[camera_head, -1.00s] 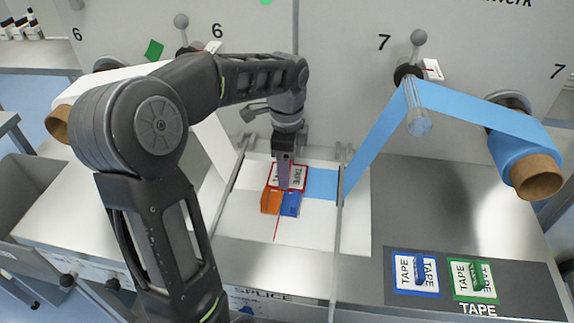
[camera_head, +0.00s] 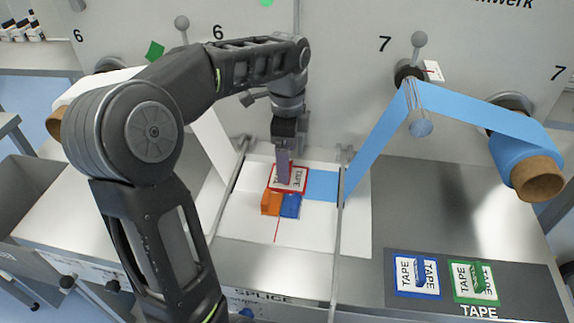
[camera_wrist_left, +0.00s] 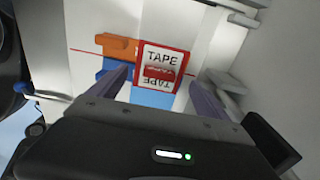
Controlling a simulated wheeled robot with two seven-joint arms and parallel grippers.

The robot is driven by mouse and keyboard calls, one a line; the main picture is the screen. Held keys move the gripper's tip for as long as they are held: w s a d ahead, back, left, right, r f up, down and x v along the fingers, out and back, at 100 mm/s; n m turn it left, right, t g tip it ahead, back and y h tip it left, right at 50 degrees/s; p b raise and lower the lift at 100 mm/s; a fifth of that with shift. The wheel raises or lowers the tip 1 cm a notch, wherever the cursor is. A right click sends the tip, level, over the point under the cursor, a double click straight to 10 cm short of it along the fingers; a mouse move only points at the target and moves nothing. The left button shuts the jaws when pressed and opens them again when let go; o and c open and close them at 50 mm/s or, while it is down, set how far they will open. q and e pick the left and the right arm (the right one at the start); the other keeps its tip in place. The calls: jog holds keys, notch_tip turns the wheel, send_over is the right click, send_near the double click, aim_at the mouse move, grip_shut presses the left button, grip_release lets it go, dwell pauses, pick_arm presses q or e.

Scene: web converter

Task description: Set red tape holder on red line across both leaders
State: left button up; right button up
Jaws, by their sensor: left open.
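The red tape holder (camera_head: 299,178), a white card with a red frame and TAPE print, lies on the white splice table. It sits behind an orange block (camera_head: 270,202) and a blue block (camera_head: 290,206), at the left end of the blue leader (camera_head: 323,185). In the left wrist view the red tape holder (camera_wrist_left: 163,55) shows its red raised grip, and the red line (camera_wrist_left: 86,50) runs to its left edge. My left gripper (camera_head: 284,182) is open just above the holder; its fingers (camera_wrist_left: 163,88) are apart with nothing between them. The white leader (camera_head: 212,140) comes down from the left, partly hidden by my arm.
Blue (camera_head: 417,274) and green (camera_head: 475,282) tape holders lie on the dark mat at the front right. Metal bars flank the splice table, with the right bar (camera_head: 339,215) close to the blue leader.

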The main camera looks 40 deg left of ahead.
pick_arm(q)
jog(key=shift+r, duration=1.85)
